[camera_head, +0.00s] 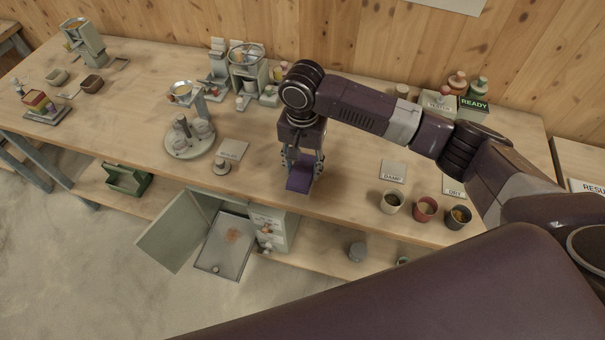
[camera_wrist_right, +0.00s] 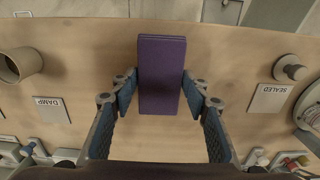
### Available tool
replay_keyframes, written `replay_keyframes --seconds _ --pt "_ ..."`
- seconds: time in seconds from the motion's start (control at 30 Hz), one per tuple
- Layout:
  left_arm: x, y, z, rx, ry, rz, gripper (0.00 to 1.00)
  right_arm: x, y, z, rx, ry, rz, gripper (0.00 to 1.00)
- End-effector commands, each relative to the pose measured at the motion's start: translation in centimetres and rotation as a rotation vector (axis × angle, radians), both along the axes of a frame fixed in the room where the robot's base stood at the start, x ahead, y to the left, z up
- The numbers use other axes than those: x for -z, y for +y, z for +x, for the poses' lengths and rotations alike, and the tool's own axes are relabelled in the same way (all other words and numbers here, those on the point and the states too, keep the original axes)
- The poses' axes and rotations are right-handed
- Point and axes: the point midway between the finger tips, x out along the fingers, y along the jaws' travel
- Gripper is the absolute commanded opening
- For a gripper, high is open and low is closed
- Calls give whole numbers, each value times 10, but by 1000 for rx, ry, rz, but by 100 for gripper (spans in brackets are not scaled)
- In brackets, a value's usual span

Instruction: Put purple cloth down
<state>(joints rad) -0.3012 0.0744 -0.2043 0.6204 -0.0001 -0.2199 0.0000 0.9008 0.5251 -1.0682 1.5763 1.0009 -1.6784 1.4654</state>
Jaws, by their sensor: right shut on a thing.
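The purple cloth (camera_head: 299,181) is a folded, flat rectangular block near the front edge of the table (camera_head: 340,172). My right gripper (camera_head: 302,163) points down over the table and is shut on it. In the right wrist view the purple cloth (camera_wrist_right: 161,75) sits between the two blue-padded fingertips (camera_wrist_right: 161,90), one on each long side. Whether the cloth touches the tabletop or is a little above it, I cannot tell. My left gripper is not in view.
A DAMP card (camera_head: 392,171) and several cups, one red (camera_head: 425,208), stand to the right. A SEALED card (camera_head: 232,149) and a round stand (camera_head: 190,142) are to the left. Below, an open cabinet door (camera_head: 180,233) juts out. The tabletop around the cloth is clear.

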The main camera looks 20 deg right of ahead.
Motion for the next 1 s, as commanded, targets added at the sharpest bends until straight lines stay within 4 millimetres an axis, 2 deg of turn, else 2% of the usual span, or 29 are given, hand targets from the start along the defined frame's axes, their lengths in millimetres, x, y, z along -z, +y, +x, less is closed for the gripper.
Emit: replay_keyframes --seconds 0.3,0.73,0.77,0.9,1.0 --pt "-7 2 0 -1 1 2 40 40 0 -1 0 2 -1 23" --pt "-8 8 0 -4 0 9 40 47 0 0 0 1 0 23" --pt "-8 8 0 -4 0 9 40 46 0 0 0 0 0 46" --pt "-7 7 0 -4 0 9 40 46 0 0 -1 0 0 60" --pt "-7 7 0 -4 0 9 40 46 0 0 0 0 0 60"
